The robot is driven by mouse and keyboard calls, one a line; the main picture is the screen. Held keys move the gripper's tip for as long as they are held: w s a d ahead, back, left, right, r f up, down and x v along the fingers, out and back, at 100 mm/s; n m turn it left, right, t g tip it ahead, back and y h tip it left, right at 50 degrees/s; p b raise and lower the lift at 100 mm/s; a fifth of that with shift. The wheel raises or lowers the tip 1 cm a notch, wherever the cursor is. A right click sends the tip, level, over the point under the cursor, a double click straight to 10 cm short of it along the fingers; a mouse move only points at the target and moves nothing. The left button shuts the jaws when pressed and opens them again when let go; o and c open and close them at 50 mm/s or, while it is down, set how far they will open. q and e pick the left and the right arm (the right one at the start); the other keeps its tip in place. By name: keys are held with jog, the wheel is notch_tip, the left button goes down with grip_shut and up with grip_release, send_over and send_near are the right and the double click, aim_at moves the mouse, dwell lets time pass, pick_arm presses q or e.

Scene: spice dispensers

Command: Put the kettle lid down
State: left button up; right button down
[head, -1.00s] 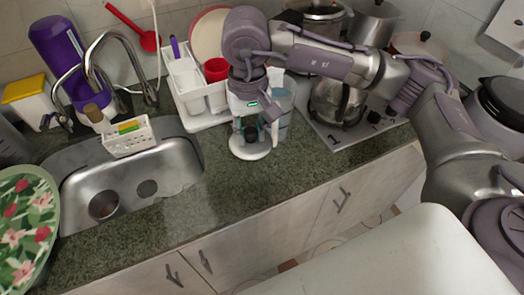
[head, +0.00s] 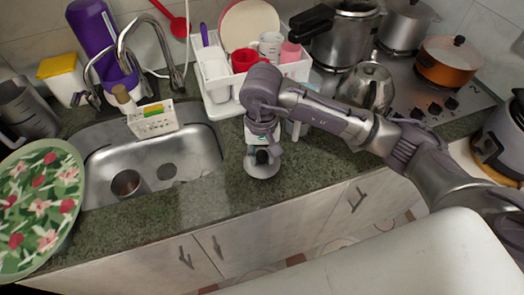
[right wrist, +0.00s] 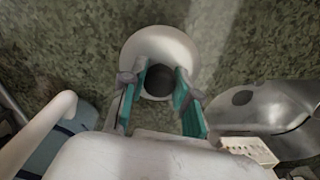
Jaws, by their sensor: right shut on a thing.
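The kettle lid is a pale round disc with a black knob; it shows in the head view (head: 262,170) and in the right wrist view (right wrist: 160,38). My right gripper (head: 262,152) is over it, pointing down. In the right wrist view its teal fingers (right wrist: 160,88) are on both sides of the black knob, shut on it. The lid is over the counter between sink and drawers' front edge; I cannot tell whether it touches the counter. A metal kettle (head: 366,88) is on the stove, partly behind my arm. My left gripper is not in view.
The sink (head: 105,165) is left of the lid, with a sponge basket (head: 152,121) at its back edge. A white dish rack (head: 218,98) stands behind. A bluish jug (right wrist: 72,125) with a white handle is close by. Dark counter (head: 205,205) is free in front.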

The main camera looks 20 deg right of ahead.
aim_at(262, 154)
jog(key=shift+f, duration=0.1)
jog(key=shift+f, duration=0.1)
jog(key=c, duration=0.8)
grip_release()
jog(key=shift+c, duration=0.2)
jog(key=shift+r, duration=0.2)
jog(key=shift+w+r, duration=0.1)
jog(key=shift+r, duration=0.2)
notch_tip(262, 154, up, 11)
jog(key=b, duration=0.2)
jog(key=shift+r+b, duration=0.2)
jog(key=shift+b, duration=0.15)
